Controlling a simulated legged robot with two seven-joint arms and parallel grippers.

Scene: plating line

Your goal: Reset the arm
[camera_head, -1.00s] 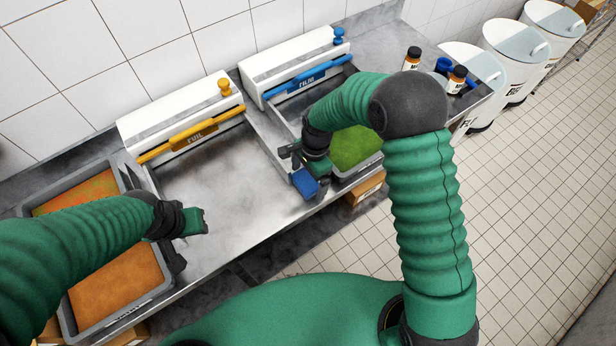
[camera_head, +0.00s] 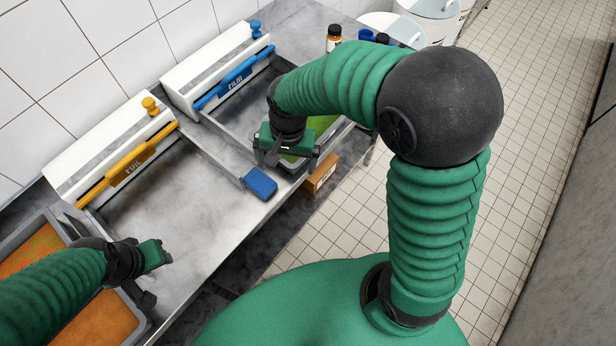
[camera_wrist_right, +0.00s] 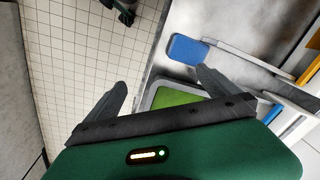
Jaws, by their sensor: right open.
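My right gripper (camera_head: 286,162) is open and empty, above the near end of a tray with green contents (camera_head: 322,124). In the right wrist view its two fingers (camera_wrist_right: 165,92) stand wide apart with nothing between them. A blue block (camera_head: 260,183) lies near the counter's front edge, left of and apart from the right gripper; it also shows in the right wrist view (camera_wrist_right: 187,50). My left gripper (camera_head: 158,258) is over the counter beside the orange tray, at the lower left. Its fingers are too unclear to judge.
White dispensers labelled foil (camera_head: 110,150) and film (camera_head: 215,70) stand along the tiled wall. A grey tray with orange contents (camera_head: 105,322) is at left. A cardboard box (camera_head: 322,174) is below the counter edge. Bottles (camera_head: 334,38) stand at the back. The counter middle (camera_head: 185,205) is bare.

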